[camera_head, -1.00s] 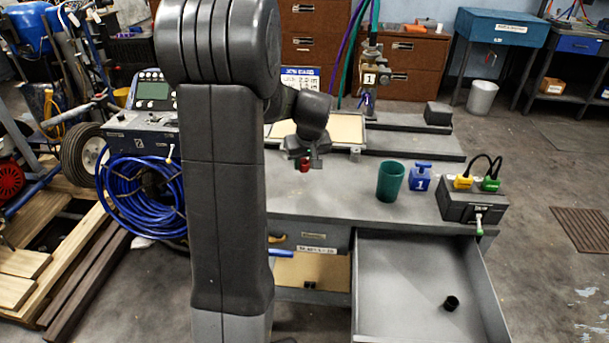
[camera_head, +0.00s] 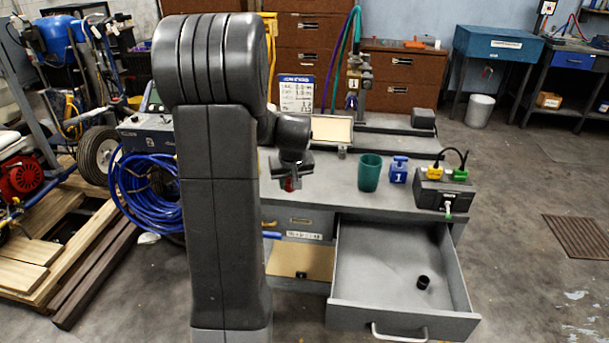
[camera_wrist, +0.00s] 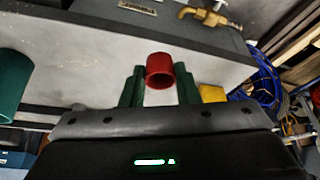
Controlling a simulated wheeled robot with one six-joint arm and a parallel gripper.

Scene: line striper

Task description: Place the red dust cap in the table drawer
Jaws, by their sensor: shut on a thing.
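The red dust cap (camera_wrist: 159,72) is between the green fingers of my gripper (camera_wrist: 160,84) in the wrist view, and the gripper is shut on it. In the head view my gripper (camera_head: 290,184) is above the table's front left part, with the red cap partly hidden in it. The table drawer (camera_head: 375,270) is pulled open at the front right of the table, to the right of and below my gripper. A small black cap (camera_head: 423,282) lies on the drawer floor.
On the table (camera_head: 335,196) stand a green cup (camera_head: 370,173), a blue block marked 1 (camera_head: 398,169) and a dark box with yellow and green connectors (camera_head: 443,190). A coiled blue hose (camera_head: 148,200) hangs at the left. Much of the drawer floor is bare.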

